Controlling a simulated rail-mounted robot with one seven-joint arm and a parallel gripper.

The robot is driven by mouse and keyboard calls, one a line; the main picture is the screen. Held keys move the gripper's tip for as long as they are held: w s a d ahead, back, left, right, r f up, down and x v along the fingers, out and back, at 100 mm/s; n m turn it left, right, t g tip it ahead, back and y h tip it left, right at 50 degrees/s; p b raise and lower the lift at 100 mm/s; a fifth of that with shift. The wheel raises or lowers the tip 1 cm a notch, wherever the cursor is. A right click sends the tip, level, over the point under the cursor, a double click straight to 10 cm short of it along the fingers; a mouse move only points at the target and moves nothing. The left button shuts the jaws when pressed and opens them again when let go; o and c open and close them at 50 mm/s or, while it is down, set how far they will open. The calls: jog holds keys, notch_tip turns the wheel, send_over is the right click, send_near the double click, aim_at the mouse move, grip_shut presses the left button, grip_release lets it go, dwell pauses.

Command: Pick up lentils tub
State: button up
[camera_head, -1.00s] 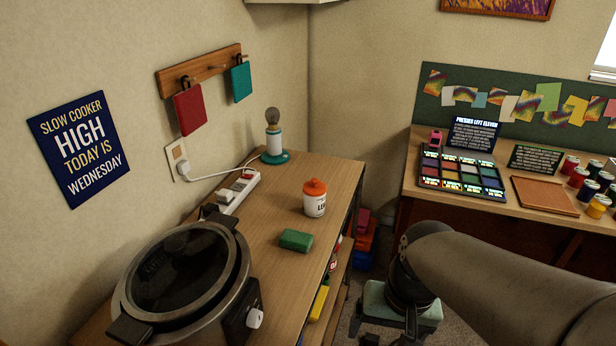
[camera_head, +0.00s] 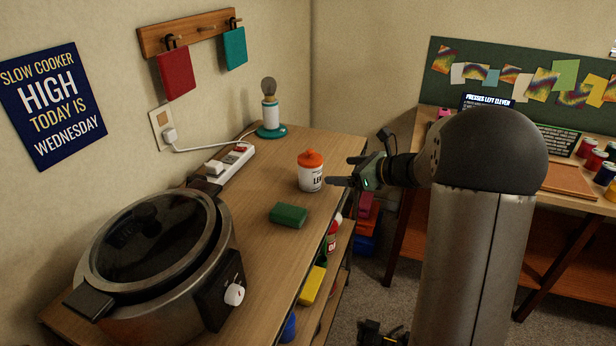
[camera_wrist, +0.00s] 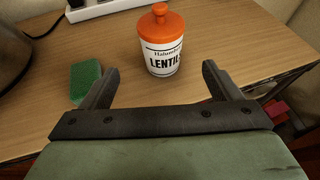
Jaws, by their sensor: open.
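The lentils tub (camera_head: 311,177) is white with an orange lid and stands upright on the wooden counter. In the wrist view the tub (camera_wrist: 161,55) shows its "LENTILS" label, ahead of the fingers and near the middle of the gap between them. My gripper (camera_head: 342,171) is at the counter's right edge, just right of the tub, with its fingers pointing left at it. In the wrist view my gripper (camera_wrist: 158,82) is open and empty, its two dark fingers spread apart. The tub is beyond the fingertips, not between them.
A green sponge (camera_head: 288,215) lies in front of the tub. A slow cooker (camera_head: 150,255) fills the near left of the counter (camera_head: 262,250). A power strip (camera_head: 228,163) and a lamp (camera_head: 270,115) stand behind. Shelves with several items are below the counter's right edge.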

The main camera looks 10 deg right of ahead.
aim_at(320, 170)
jog(key=x, duration=0.8)
jog(key=shift+f+p, duration=0.1)
jog(key=shift+p, duration=0.25)
jog(key=x, duration=0.2)
jog(key=f+p+x, duration=0.1)
jog(key=x, duration=0.2)
jog(key=shift+s+d, duration=0.1)
jog(key=shift+d, duration=0.1)
jog(key=c, duration=1.1)
